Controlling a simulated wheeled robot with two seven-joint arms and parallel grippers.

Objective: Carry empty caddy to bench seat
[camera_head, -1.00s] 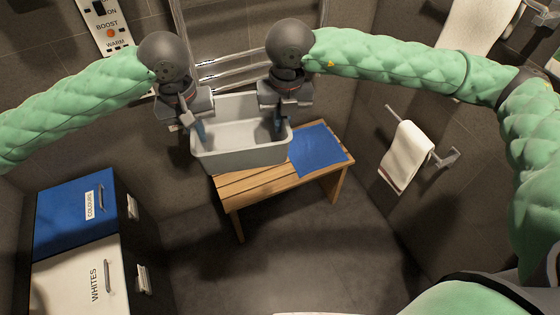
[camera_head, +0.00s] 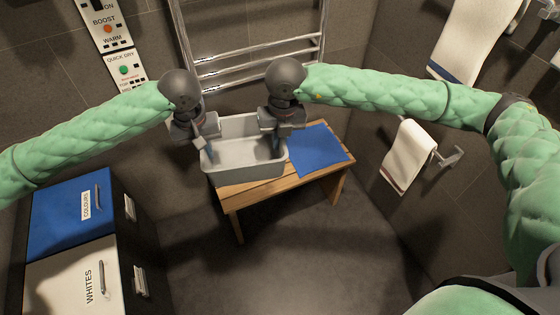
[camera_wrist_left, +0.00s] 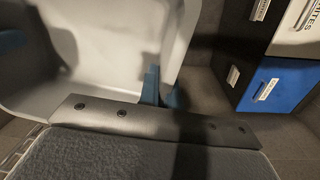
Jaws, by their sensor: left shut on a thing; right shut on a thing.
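The empty light grey caddy (camera_head: 245,178) is held level between my two grippers, over or on the left part of the wooden bench seat (camera_head: 262,192). I cannot tell whether its base touches the slats. My left gripper (camera_head: 210,150) is shut on the caddy's left wall. My right gripper (camera_head: 275,142) is shut on its right side. In the left wrist view the pale caddy inside (camera_wrist_left: 100,45) fills the upper left, with a blue fingertip (camera_wrist_left: 152,85) at its wall.
A blue cloth (camera_head: 318,148) lies on the right of the bench, beside the caddy. A heated towel rail (camera_head: 260,75) is on the wall behind. A laundry unit with blue and white lids (camera_head: 70,215) stands at left. A towel hangs (camera_head: 408,155) at right. Floor in front is clear.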

